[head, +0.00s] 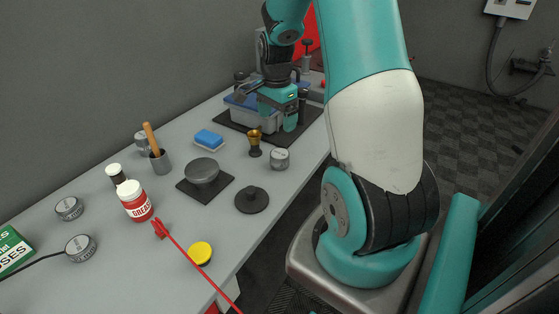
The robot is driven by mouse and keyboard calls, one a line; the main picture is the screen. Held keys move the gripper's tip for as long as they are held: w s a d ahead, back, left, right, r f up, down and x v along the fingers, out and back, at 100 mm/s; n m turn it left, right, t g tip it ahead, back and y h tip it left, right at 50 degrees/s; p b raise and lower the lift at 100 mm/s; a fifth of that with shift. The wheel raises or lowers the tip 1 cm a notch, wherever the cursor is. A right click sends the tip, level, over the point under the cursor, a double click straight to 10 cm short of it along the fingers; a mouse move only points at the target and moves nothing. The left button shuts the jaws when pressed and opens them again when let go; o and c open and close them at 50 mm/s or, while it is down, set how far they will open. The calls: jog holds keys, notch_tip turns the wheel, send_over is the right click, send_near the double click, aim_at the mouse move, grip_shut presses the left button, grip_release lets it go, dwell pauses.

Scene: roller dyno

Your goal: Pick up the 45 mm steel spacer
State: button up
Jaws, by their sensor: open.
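Several short grey steel cylinders with pale markings stand on the bench: one right of the brass cup (279,160), one behind the wooden-handled tool (141,142), and two at the left, an upper one (69,208) and a lower one (80,248). Their markings are too small to read, so I cannot tell which is the 45 mm steel spacer. My gripper (279,117) is open at the far end of the bench, pointing down in front of a blue-lidded clear box (239,112). I see nothing held between its fingers. It is apart from the nearest cylinder, farther back.
A brass cup (254,143) stands beside the nearest cylinder. A round grey block on a dark square pad (186,189), a black knobbed disc (251,200), a red grease jar (135,202), a yellow tin (200,253) and a red cable (190,257) occupy the bench (109,288).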

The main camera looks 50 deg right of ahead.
aim_at(280, 153)
notch_tip(280, 153, down, 9)
jog(key=shift+p, duration=0.6)
jog(key=shift+s+d+f+p, duration=0.15)
jog(key=shift+f+p, duration=0.1)
jog(key=shift+f, duration=0.65)
jog(key=shift+w+d+f+p, duration=0.1)
jog(key=shift+d+f+p, duration=0.15)
jog(key=shift+f, duration=0.6)
jog(key=shift+s+d+f+p, duration=0.1)
jog(key=shift+f+p, duration=0.2)
jog(key=shift+f, duration=0.6)
jog(key=shift+c, duration=0.5)
jog(key=c, duration=1.1)
